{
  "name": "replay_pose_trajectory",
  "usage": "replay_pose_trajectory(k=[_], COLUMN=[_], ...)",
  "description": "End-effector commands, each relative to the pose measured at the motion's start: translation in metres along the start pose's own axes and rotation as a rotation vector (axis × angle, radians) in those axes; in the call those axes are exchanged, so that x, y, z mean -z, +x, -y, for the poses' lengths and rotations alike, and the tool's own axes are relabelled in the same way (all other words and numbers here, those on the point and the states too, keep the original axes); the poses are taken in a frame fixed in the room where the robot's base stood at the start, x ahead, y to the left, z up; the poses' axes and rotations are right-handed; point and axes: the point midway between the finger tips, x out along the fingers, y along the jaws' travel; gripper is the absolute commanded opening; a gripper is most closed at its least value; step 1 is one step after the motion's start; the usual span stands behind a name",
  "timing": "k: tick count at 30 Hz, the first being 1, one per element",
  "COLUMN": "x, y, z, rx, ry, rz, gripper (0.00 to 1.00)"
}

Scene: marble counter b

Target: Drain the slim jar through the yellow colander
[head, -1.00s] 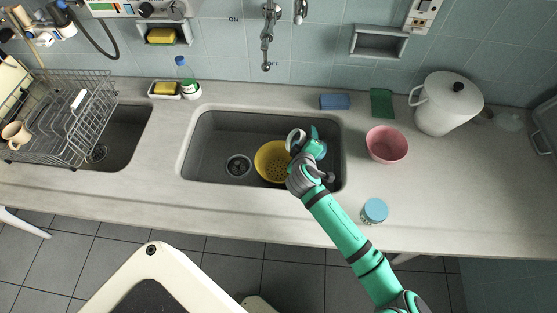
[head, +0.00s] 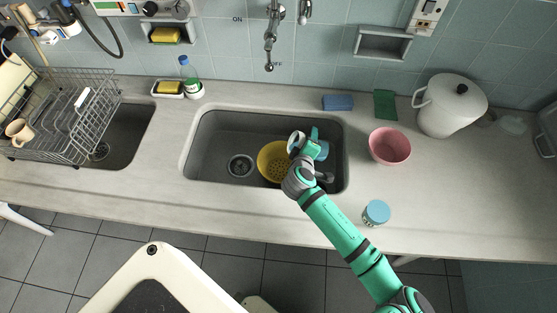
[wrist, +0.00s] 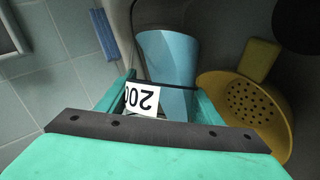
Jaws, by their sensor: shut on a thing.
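The yellow colander (head: 271,161) sits in the right part of the middle sink; its perforated bowl also shows at the right of the wrist view (wrist: 277,131). My gripper (head: 309,147) is over the sink, at the colander's right side. In the wrist view its green fingers (wrist: 160,98) are shut on a light blue slim jar (wrist: 168,58) with a white label reading 200, seen upside down. A bit of the jar (head: 322,150) shows right of the gripper in the head view. The jar's mouth and contents are hidden, and its exact tilt is unclear.
The sink (head: 215,143) has a drain (head: 240,165) left of the colander. On the counter to the right stand a pink bowl (head: 390,146), a blue-lidded jar (head: 376,213) and a white pot (head: 449,106). A tap (head: 269,45) hangs behind. A dish rack (head: 62,118) is at left.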

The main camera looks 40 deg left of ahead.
Motion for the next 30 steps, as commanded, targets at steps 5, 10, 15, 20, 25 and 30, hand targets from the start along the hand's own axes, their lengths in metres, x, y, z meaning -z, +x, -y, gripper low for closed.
replay_pose_trajectory(k=[5, 10, 15, 20, 25, 30], x=[0.002, 0.010, 0.008, 0.006, 0.005, 0.004], y=[0.001, 0.003, 0.003, 0.002, 0.002, 0.002], z=[0.000, 0.003, 0.003, 0.003, 0.003, 0.003], rx=[-0.009, -0.012, -0.022, -0.027, -0.032, -0.038], ry=[-0.025, -0.048, -0.060, -0.072, -0.085, -0.097], rz=[0.004, 0.003, 0.017, 0.022, 0.027, 0.034], gripper=[0.26, 0.26, 0.26, 0.26, 0.26, 0.26])
